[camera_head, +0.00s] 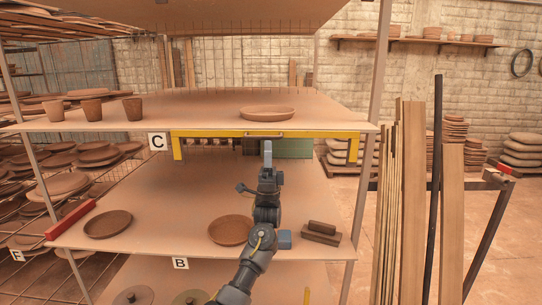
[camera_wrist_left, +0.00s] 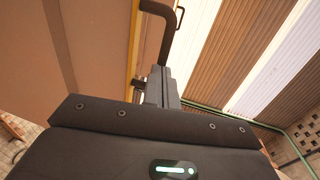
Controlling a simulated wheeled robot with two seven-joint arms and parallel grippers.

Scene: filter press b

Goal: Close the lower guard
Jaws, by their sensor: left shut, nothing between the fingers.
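The guard (camera_head: 215,134) is a yellow frame along the front edge of the shelf marked C, with short legs hanging at both ends. A bar handle (camera_head: 263,134) sits at the middle of its top bar. In the left wrist view the yellow edge (camera_wrist_left: 133,50) runs beside a dark bent handle (camera_wrist_left: 177,22). My left gripper (camera_head: 267,147) is shut and empty, pointing up just below the handle in the head view. In the wrist view its fingers (camera_wrist_left: 160,85) are close to the handle; I cannot tell whether they touch. My right gripper is out of view.
The shelf marked B (camera_head: 160,205) below holds plates (camera_head: 108,224) and small brown blocks (camera_head: 321,232). A green box (camera_head: 295,149) stands behind the guard. Clay cups (camera_head: 92,110) and a dish (camera_head: 267,113) sit on the upper shelf. Upright planks (camera_head: 413,200) stand at right.

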